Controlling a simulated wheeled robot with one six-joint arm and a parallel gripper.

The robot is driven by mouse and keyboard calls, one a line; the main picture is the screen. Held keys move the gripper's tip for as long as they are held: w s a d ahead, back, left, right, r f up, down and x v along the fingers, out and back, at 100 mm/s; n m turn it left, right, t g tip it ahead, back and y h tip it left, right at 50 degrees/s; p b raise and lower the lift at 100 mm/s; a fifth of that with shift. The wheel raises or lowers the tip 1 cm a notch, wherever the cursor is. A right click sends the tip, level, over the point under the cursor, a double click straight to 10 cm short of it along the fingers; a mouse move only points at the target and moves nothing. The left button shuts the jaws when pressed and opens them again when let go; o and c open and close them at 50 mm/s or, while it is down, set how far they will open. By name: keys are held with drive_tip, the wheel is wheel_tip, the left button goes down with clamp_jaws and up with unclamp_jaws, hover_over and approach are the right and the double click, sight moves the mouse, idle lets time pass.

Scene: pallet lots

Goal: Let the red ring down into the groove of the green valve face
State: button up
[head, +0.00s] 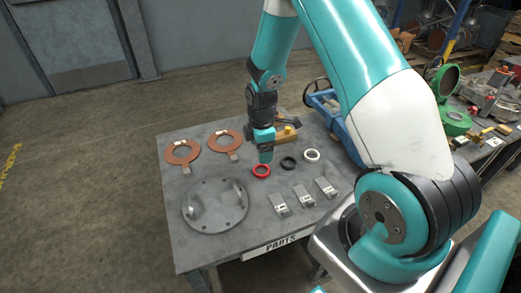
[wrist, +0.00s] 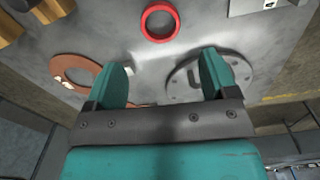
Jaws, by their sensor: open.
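The red ring (head: 261,177) lies flat on the grey parts table, and it also shows at the top of the wrist view (wrist: 147,25). My gripper (head: 265,159) hangs just above the ring in the head view. In the wrist view its two teal fingers (wrist: 162,70) are spread apart with nothing between them, and the ring lies beyond their tips, on the table. A green valve (head: 456,122) with a round flanged opening stands on the other bench at the right. I cannot make out a groove in it from here.
On the parts table (head: 178,235) a black ring (head: 288,167) and a white ring (head: 312,161) lie right of the red one. Copper-coloured gaskets (head: 172,155), a grey disc with handles (head: 215,215) and several metal brackets (head: 305,201) lie around.

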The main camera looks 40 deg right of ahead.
sight(261, 173)
drive_tip(key=shift+f+b, duration=2.95)
drive_tip(key=shift+f, duration=1.1)
drive_tip(key=c, duration=0.9)
drive_tip(key=shift+r+p, duration=2.15)
drive_tip(key=shift+r, duration=0.4)
